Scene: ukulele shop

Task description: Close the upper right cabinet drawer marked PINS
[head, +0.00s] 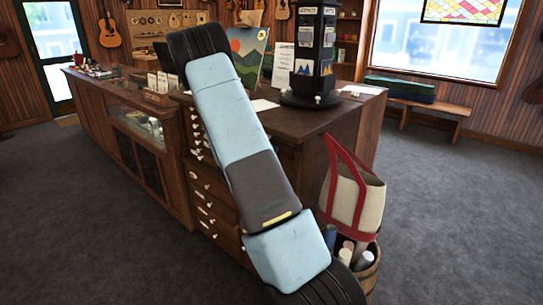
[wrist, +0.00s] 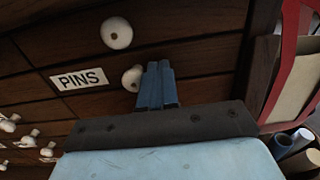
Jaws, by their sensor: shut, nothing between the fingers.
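The drawer marked PINS shows in the wrist view as a dark wood front (wrist: 110,100) with a white label (wrist: 79,79) and a round white knob (wrist: 132,78). My gripper (wrist: 157,68) is shut and empty, its blue fingers just right of that knob and over the drawer front. I cannot tell whether the fingertips touch the wood, or how far the drawer stands out. In the head view my arm crosses in front of the cabinet (head: 212,190) and hides part of it. My gripper does not show there.
A cream tote bag with red handles (head: 352,196) stands right of the cabinet, above a barrel (head: 370,277) of rolled tubes; both are close to my gripper's right side. Another white knob (wrist: 117,33) sits above. A display stand (head: 313,50) is on the counter. Carpet lies open at right.

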